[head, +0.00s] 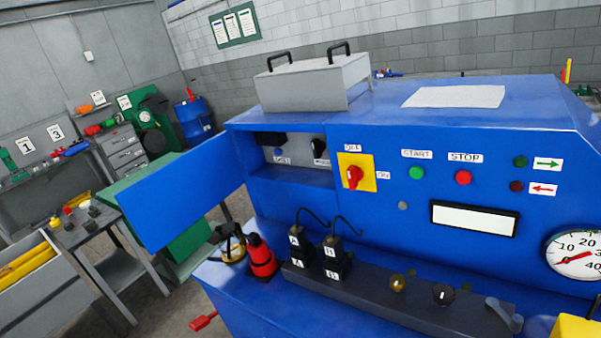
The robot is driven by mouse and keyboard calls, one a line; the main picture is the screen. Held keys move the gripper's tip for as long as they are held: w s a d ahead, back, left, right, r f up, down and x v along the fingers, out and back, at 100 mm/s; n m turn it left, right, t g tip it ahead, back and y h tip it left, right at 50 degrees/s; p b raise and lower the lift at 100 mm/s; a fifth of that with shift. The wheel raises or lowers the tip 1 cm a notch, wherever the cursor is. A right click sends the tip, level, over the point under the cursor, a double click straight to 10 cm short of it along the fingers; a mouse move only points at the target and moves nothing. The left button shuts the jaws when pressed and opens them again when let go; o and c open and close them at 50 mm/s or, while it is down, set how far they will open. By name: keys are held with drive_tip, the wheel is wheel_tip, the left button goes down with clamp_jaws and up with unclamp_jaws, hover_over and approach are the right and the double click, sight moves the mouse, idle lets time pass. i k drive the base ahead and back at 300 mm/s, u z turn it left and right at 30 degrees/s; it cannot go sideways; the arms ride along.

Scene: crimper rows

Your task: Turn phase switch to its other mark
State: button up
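The blue machine (385,215) fills the middle and right, with an open recess behind a blue door swung out to the left (180,200). In the recess a small black knob (319,148) sits above a white label too small to read; it may be the phase switch, but I cannot tell its mark. A red rotary switch (354,176) on a yellow plate stands right of the recess, between labels OFF and ON. Its handle is roughly upright. Lamps beside a green right arrow (547,163) and a red left arrow (542,189) both look dark. My gripper is not in view.
Green START (416,172) and red STOP (463,177) buttons sit on the panel. Two black plugs (335,258) with cables, a red-and-black bottle (261,258) and a gauge (576,256) are nearby. The space before the recess looks free above the plugs.

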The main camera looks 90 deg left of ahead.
sight(318, 145)
drive_tip(key=z, duration=0.9)
drive_tip(key=k, duration=2.55)
drive_tip(key=u, duration=1.95)
drive_tip(key=i, duration=1)
drive_tip(key=z, duration=0.05)
